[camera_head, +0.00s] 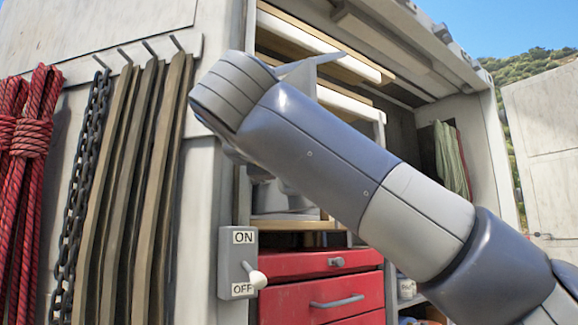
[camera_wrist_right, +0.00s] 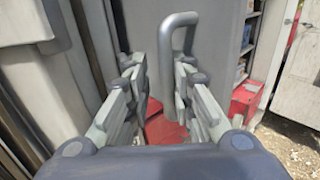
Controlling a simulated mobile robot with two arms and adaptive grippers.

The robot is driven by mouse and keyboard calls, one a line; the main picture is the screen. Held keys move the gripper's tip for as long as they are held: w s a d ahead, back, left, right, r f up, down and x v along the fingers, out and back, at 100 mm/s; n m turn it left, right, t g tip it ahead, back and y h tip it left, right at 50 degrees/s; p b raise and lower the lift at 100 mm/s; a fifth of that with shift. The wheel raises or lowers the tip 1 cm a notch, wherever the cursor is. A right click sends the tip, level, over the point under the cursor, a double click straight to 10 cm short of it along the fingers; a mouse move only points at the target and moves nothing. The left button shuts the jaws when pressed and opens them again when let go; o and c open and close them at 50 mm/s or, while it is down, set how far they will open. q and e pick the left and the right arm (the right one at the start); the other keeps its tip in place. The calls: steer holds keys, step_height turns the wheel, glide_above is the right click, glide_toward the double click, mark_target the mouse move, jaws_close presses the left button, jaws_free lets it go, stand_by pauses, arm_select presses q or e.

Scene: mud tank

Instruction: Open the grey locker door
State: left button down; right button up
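In the right wrist view, a light grey upright panel (camera_wrist_right: 145,28), which looks like the locker door, fills the space ahead. A grey bar handle (camera_wrist_right: 166,50) stands out from it. My right gripper (camera_wrist_right: 158,72) is open, its two fingers apart on either side of the view. The handle rises beyond the fingertips, nearer the right finger; I cannot tell whether they touch. My left gripper is in neither view.
In the head view, red drawers (camera_head: 320,290) and shelves stand behind my arm. An ON/OFF switch (camera_head: 238,262) is on the post beside them. Red ropes (camera_head: 27,170), a chain (camera_head: 82,190) and straps (camera_head: 140,180) hang at the left. A pale panel (camera_head: 545,140) stands at the right.

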steer(key=shift+s+a, duration=0.3)
steer(key=shift+a, duration=0.35)
steer(key=shift+d, duration=0.15)
